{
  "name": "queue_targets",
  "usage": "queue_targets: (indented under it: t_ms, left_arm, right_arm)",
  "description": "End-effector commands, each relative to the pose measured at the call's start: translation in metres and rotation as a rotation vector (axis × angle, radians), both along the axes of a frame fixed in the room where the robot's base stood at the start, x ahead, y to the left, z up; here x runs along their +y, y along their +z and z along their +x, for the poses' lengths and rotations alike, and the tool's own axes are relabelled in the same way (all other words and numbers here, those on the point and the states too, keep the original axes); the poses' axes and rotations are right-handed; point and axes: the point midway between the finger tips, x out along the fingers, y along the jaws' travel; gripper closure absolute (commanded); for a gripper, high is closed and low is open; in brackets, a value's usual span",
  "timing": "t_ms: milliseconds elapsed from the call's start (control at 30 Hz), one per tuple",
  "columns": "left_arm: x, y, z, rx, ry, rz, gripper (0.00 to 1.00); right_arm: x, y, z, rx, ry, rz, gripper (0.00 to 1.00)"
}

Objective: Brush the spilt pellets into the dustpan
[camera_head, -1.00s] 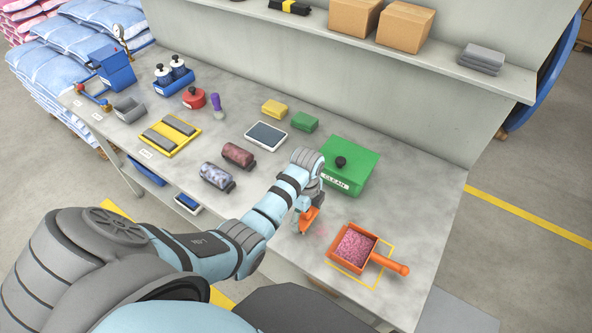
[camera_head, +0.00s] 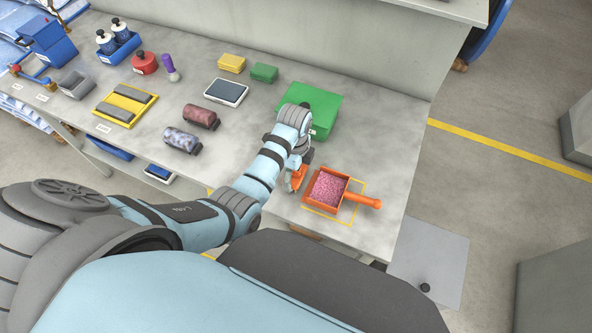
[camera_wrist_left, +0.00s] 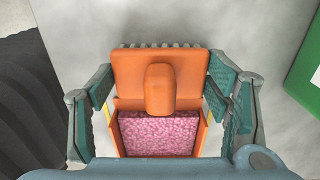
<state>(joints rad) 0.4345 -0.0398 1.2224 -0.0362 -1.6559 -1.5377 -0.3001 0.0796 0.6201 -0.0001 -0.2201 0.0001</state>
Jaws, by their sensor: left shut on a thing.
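The orange dustpan (camera_head: 311,201) lies on the bench near its front edge, with its handle (camera_head: 362,200) to the right. Pink pellets (camera_head: 328,188) fill its tray, and they also show in the left wrist view (camera_wrist_left: 157,135). My left gripper (camera_head: 299,168) is shut on the orange brush (camera_head: 297,180), right beside the dustpan's open left side. In the left wrist view the brush (camera_wrist_left: 130,70) sits between the two fingers, and its block hides part of the dustpan. I cannot make out loose pellets on the bench now. My right gripper is not in view.
A green box (camera_head: 318,104) stands just behind my left gripper. Yellow lines (camera_head: 362,192) mark the bench around the dustpan. Two dark rolls (camera_head: 201,116) (camera_head: 182,140) and a flat scale (camera_head: 226,92) lie to the left. The bench right of the dustpan is bare.

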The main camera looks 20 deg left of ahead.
Motion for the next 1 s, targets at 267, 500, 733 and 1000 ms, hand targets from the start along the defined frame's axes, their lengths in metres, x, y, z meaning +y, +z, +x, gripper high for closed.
queue_targets:
  t_ms: [267, 500, 733, 1000]
  left_arm:
    - [0.029, 0.001, -0.001, 0.0, 0.001, 0.002, 0.52]
    - [0.057, 0.0, -0.001, -0.001, 0.001, 0.003, 0.52]
    - [0.074, 0.0, -0.002, 0.001, 0.001, 0.004, 0.52]
    - [0.1, 0.0, -0.002, 0.001, 0.001, 0.002, 0.52]
  right_arm:
    - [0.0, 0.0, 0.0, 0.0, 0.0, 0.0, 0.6]
    - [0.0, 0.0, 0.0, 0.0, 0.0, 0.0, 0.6]
    - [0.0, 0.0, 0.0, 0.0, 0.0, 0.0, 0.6]
    - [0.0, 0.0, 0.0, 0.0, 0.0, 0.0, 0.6]
